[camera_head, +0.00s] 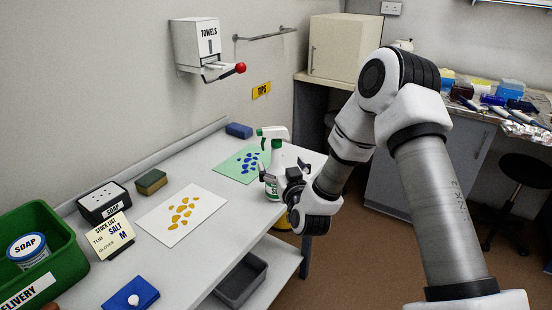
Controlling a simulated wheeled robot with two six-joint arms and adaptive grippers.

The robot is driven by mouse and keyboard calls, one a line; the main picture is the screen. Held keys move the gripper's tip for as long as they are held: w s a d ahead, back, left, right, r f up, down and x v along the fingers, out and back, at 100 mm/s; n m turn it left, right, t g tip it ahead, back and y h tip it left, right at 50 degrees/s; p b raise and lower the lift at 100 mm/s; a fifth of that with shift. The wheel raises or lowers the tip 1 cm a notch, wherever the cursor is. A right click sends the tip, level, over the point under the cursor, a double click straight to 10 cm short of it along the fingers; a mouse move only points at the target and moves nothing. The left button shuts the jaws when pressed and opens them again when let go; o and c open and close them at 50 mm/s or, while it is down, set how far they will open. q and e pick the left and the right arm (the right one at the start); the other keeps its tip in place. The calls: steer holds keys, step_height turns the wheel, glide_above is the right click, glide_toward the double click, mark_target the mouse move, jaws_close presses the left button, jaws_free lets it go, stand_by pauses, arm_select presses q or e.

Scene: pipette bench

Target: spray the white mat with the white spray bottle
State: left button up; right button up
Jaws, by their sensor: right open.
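The white spray bottle (275,153) with a green and white spray head stands upright near the far right end of the bench. My right gripper (281,172) is open at the bottle, with its fingers on either side of the body. It hides part of the lower bottle, and I cannot tell whether the fingers touch it. The white mat (154,224) lies flat on the bench, left of and nearer than the bottle, with several orange-yellow spots on it. My left gripper is not in view.
A green mat (231,170) with blue spots lies just left of the bottle. A sponge (151,182), a soap dispenser (101,203), a stock list card (110,238), a blue box (131,296) and a green crate (68,254) occupy the left side. A towel dispenser (196,45) hangs above.

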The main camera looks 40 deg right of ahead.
mark_target(273, 151)
steer(key=x, duration=0.8)
steer(key=shift+a+f+b, duration=0.1)
steer(key=shift+f+b, duration=0.05)
steer(key=shift+b, duration=0.25)
steer(key=shift+w+d, duration=0.4)
steer(key=shift+w, duration=0.15)
steer(key=shift+a, duration=0.1)
steer(key=c, duration=1.6)
steer(key=o, duration=1.6)
